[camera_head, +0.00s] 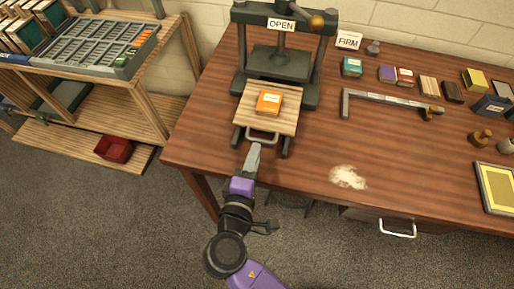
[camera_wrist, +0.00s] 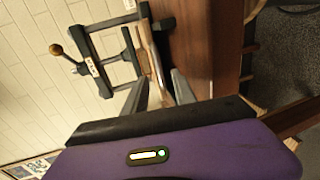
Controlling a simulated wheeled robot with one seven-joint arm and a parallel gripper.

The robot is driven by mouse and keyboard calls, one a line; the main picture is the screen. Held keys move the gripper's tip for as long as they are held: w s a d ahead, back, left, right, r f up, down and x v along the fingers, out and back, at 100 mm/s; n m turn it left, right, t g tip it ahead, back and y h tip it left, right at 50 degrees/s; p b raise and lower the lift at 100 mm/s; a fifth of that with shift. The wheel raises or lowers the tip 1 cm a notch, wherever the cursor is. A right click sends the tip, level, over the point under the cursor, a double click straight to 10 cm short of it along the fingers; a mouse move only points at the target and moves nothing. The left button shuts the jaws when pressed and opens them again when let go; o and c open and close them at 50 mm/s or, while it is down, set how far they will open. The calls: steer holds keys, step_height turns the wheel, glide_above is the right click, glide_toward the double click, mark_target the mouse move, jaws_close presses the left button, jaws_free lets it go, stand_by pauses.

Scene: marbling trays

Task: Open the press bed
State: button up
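The press (camera_head: 279,62) is a dark frame with an "OPEN" sign, standing at the back of the table. Its wooden press bed (camera_head: 284,120) sits out in front of the frame on dark rails and bears an orange box (camera_head: 269,102). A pale metal handle (camera_head: 262,138) is on the bed's front edge. My gripper (camera_head: 254,150) is just in front of the handle, at the table's front edge. In the wrist view my gripper (camera_wrist: 158,84) has its fingers apart, with the bed's edge beyond them. Whether a finger touches the handle cannot be told.
A "FIRM" sign (camera_head: 348,40), small boxes and a grey angled bar (camera_head: 395,99) lie to the right. White powder (camera_head: 347,177) is on the table. A drawer handle (camera_head: 397,229) juts from the front. A wooden shelf (camera_head: 150,82) stands left.

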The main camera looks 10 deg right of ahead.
steer(key=shift+v, duration=1.75)
steer(key=w+a+y, duration=0.1)
steer(key=a+y, duration=0.2)
steer(key=a, duration=0.2)
steer(key=s+m+y, duration=0.4)
steer(key=s+y, duration=0.3)
steer(key=s+d+r+m+h, duration=0.2)
steer(key=s+d+m, duration=0.3)
steer(key=s+d, duration=0.5)
steer(key=s+d+r+m+h, duration=0.2)
steer(key=s+d+r+m, duration=0.2)
steer(key=s+d, duration=0.6)
steer(key=shift+s+d+r+m, duration=0.2)
steer(key=shift+s+d+m, duration=0.15)
steer(key=shift+d, duration=0.7)
